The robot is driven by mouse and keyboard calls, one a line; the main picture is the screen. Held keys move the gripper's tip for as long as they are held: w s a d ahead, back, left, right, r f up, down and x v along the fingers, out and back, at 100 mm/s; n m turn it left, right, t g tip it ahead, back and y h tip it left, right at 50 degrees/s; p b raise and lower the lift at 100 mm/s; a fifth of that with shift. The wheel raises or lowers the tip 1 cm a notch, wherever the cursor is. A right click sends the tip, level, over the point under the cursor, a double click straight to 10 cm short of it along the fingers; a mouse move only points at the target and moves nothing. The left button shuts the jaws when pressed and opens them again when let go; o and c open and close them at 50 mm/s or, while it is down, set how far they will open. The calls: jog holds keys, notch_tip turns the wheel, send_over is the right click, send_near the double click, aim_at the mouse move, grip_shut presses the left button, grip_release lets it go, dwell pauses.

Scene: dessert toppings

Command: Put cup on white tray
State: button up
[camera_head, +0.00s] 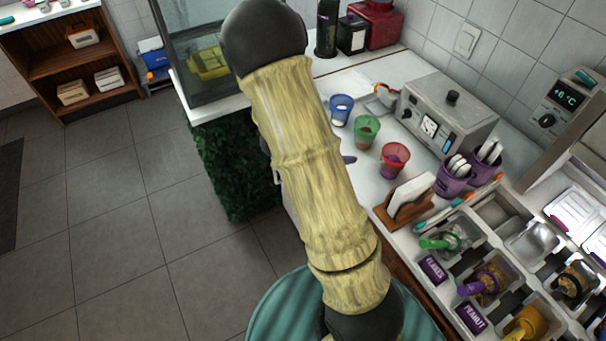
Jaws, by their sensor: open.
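Three small tapered cups stand upright in a row on the white counter (376,185): a blue cup (341,109), a green cup (366,131) and a red cup (395,160). Each has some contents showing inside. My arm crosses the middle of the view and hides most of my gripper. Only a dark tip of my gripper (348,159) shows past the arm, left of the red cup and below the green one. It is open, with no cup seen in it. I cannot clearly make out a white tray.
A grey machine (448,112) stands behind the cups. Purple holders (453,183) with white utensils and a wooden napkin holder (405,207) are right of the red cup. Topping bins (490,275) fill the lower right. A glass case (205,50) stands at the upper left.

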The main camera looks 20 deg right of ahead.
jog(key=w+a+r+n+t+y, duration=0.1)
jog(key=a+r+n+t+y, duration=0.1)
jog(key=a+n+y, duration=0.4)
jog(key=w+a+r+n+t+y, duration=0.1)
jog(key=a+r+n+t+y, duration=0.15)
jog(key=a, duration=0.55)
jog(key=s+a+r+n+g+y, duration=0.2)
jog(key=s+n, duration=0.6)
jog(key=s, duration=0.5)
jog(key=shift+s+a+r+g, duration=0.15)
jog(key=shift+s+a+g, duration=0.15)
jog(key=shift+a+g, duration=0.55)
jog(key=shift+o, duration=0.6)
jog(key=shift+n+y, duration=0.25)
